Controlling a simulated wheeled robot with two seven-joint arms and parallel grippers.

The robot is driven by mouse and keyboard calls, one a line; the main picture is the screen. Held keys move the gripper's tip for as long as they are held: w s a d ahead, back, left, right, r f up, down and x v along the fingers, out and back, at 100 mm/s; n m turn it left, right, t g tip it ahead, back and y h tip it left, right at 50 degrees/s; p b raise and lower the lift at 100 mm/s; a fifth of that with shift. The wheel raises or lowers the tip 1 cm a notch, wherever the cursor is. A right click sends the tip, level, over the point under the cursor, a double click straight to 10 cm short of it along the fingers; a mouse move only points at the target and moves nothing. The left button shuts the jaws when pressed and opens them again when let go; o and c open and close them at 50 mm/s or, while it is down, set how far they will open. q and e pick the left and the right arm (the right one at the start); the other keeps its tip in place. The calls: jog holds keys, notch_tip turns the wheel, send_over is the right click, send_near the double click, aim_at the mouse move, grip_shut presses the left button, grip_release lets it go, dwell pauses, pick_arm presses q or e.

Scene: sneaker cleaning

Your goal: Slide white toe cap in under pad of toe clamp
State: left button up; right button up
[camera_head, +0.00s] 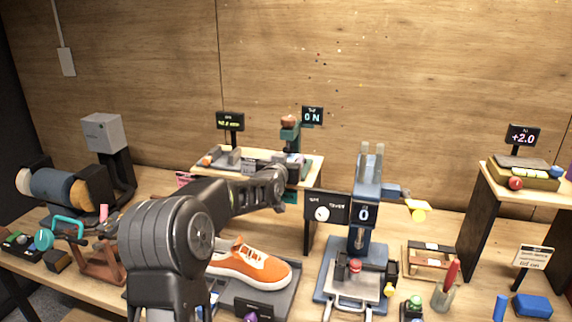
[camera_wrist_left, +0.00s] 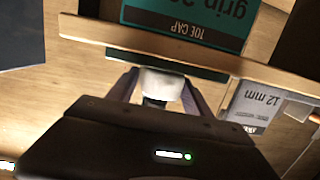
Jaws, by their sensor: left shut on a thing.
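My left gripper (camera_wrist_left: 158,86) is shut on the white toe cap (camera_wrist_left: 162,82), which sits between its two fingers in the left wrist view. Beyond the cap is a wooden shelf edge (camera_wrist_left: 200,58) and a teal panel (camera_wrist_left: 185,14) lettered "TOE CAP", seen upside down. In the head view my left arm reaches up to the raised shelf (camera_head: 315,168), where the teal toe clamp (camera_head: 290,135) stands with a brownish knob on top. The fingers and cap are mostly hidden there by my wrist. I cannot tell the gap between cap and clamp pad. My right gripper is out of view.
An orange sneaker (camera_head: 255,268) lies on a grey tray below my arm. A blue-grey press (camera_head: 367,205) stands right of it. A small grey fixture (camera_head: 228,158) shares the raised shelf. A "12 mm" label (camera_wrist_left: 252,105) is close on the right in the wrist view.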

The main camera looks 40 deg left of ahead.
pick_arm(q)
jog(key=shift+w+a, duration=0.1)
jog(key=shift+w, duration=0.2)
jog(key=o, duration=1.6)
jog(key=b+v, duration=0.2)
jog(key=v, duration=0.5)
jog(key=shift+s+d, duration=0.2)
jog(key=shift+s, duration=0.15)
